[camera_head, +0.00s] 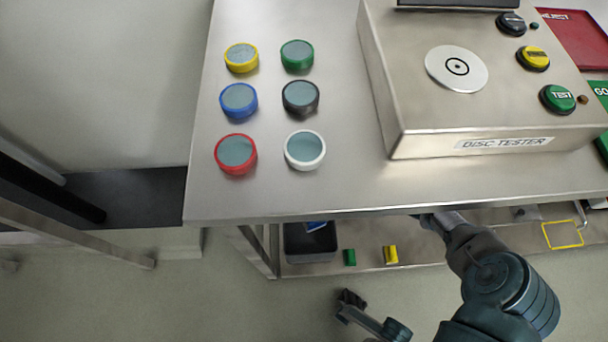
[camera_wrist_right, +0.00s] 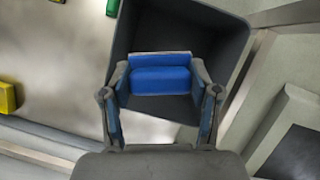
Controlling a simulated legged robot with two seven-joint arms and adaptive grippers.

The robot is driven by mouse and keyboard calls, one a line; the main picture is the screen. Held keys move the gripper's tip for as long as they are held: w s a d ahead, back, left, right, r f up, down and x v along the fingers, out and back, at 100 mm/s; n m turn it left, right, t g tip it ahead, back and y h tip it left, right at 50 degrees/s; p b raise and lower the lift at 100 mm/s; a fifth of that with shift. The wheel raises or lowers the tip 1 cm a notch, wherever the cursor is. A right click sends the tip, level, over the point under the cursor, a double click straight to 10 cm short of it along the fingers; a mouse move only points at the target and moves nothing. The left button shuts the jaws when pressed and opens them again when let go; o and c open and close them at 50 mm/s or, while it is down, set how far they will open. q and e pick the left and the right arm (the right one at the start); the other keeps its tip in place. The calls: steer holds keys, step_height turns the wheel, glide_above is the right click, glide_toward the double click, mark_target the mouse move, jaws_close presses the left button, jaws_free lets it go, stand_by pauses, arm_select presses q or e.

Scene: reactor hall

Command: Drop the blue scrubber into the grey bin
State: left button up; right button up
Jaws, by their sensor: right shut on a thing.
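The blue scrubber (camera_wrist_right: 160,80) is a small block held between the fingers of my right gripper (camera_wrist_right: 160,72) in the right wrist view. The gripper is shut on it over the opening of the grey bin (camera_wrist_right: 229,60). I cannot tell how deep the scrubber sits relative to the rim. In the head view the bin (camera_head: 308,257) stands on the lower shelf, partly hidden by the tabletop. A bit of blue shows at its top. My right arm reaches under the tabletop, which hides the gripper there.
A green block (camera_head: 349,257) and a yellow block (camera_head: 391,254) lie on the lower shelf right of the bin. The tabletop (camera_head: 350,190) overhangs the shelf. It carries several coloured-rim discs and the disc tester (camera_head: 420,115). A shelf leg stands close beside the bin.

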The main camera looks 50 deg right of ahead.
steer(key=shift+r, duration=0.1)
steer(key=o, duration=1.4)
steer(key=shift+w+r, duration=0.1)
steer(key=shift+r, duration=0.05)
steer(key=v, duration=1.1)
steer(key=shift+r, duration=0.2)
steer(key=shift+w+d, duration=0.1)
steer(key=shift+d, duration=0.05)
